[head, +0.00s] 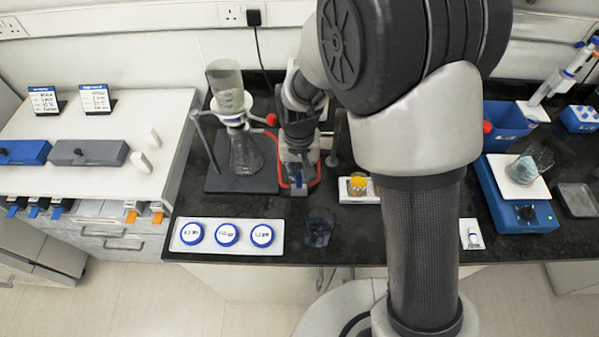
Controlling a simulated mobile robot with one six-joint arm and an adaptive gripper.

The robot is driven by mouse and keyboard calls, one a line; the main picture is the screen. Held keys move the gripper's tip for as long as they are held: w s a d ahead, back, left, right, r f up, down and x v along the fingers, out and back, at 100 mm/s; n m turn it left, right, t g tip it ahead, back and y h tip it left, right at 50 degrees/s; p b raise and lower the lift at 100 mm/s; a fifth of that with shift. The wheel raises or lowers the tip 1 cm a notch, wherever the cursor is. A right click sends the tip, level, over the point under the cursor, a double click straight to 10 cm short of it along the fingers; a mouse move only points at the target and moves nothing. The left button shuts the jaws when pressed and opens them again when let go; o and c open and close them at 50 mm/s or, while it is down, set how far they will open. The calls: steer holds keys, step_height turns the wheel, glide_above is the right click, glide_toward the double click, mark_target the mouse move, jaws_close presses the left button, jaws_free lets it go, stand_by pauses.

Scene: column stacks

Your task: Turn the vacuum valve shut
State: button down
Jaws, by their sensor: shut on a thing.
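My gripper (298,158) points down on the bench beside the filter flask, at the middle left. It is shut, and what it grips, most likely the vacuum valve, is hidden by the gripper and arm. A red tube or edging (284,178) runs around the spot under the gripper. Left of it a glass filter flask (246,158) stands on a dark base plate, with a clear funnel (226,86) on top. A red knob (271,119) shows between funnel and gripper.
A white tray with several blue-rimmed round lids (210,249) lies in front, with a dark glass beaker (319,228) to its right. A small amber-topped item (357,185) sits right of my gripper. A blue balance (524,215) stands further right. My arm covers the middle.

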mark_target(299, 179)
stand_by(0.5)
steer(key=c, duration=1.7)
jaws_free()
steer(key=shift+r, duration=6.05)
